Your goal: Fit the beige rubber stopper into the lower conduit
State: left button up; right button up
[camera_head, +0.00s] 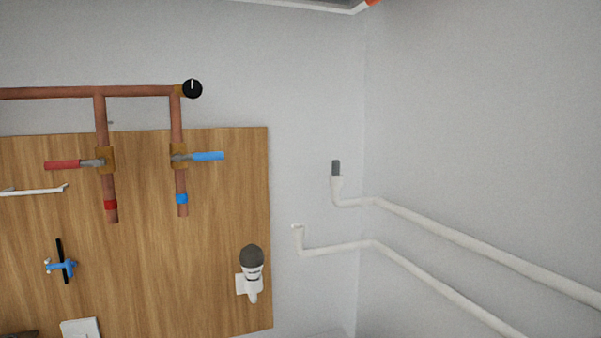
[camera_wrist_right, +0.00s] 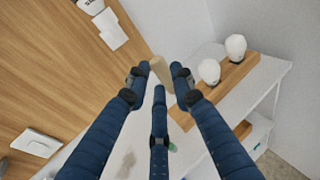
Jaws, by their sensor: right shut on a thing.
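The lower conduit (camera_head: 375,245) is a white pipe along the right wall in the head view. Its end turns up to a pale, uncovered mouth near the wooden panel. The upper conduit (camera_head: 450,230) runs above it, with a dark grey plug (camera_head: 336,168) in its upright end. In the right wrist view, my right gripper (camera_wrist_right: 160,80) has blue fingers closed around the beige rubber stopper (camera_wrist_right: 158,68). The fingers hide part of the stopper. Neither gripper shows in the head view, and the conduits cannot be made out in the wrist view.
A wooden panel (camera_head: 225,225) carries copper pipes with a red-handled valve (camera_head: 62,165) and a blue-handled valve (camera_head: 208,156). A white fitting with a dark round top (camera_head: 252,258) sticks out near its right edge. A wooden block (camera_wrist_right: 235,82) with two white rounded pieces lies on a white surface (camera_wrist_right: 255,100).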

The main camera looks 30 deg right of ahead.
jog(key=w+d+r+m+g+h+p, duration=0.1)
jog(key=w+d+r+p, duration=0.2)
jog(key=r, duration=0.7)
jog(key=w+d+r+m+g+h+p, duration=0.1)
jog(key=w+d+r+p, duration=0.2)
jog(key=w+d+r, duration=0.4)
jog(key=w+d+r+m+g+p, duration=0.1)
jog(key=w+d+r+p, duration=0.2)
jog(key=r, duration=0.9)
jog(key=w+d, duration=0.2)
jog(key=w, duration=0.2)
jog(key=shift+d+r+h, duration=0.4)
jog(key=shift+f, duration=0.1)
jog(key=shift+f+b, duration=0.4)
jog(key=shift+f, duration=2.45)
jog(key=shift+p, duration=0.7)
jog(key=shift+f, duration=1.1)
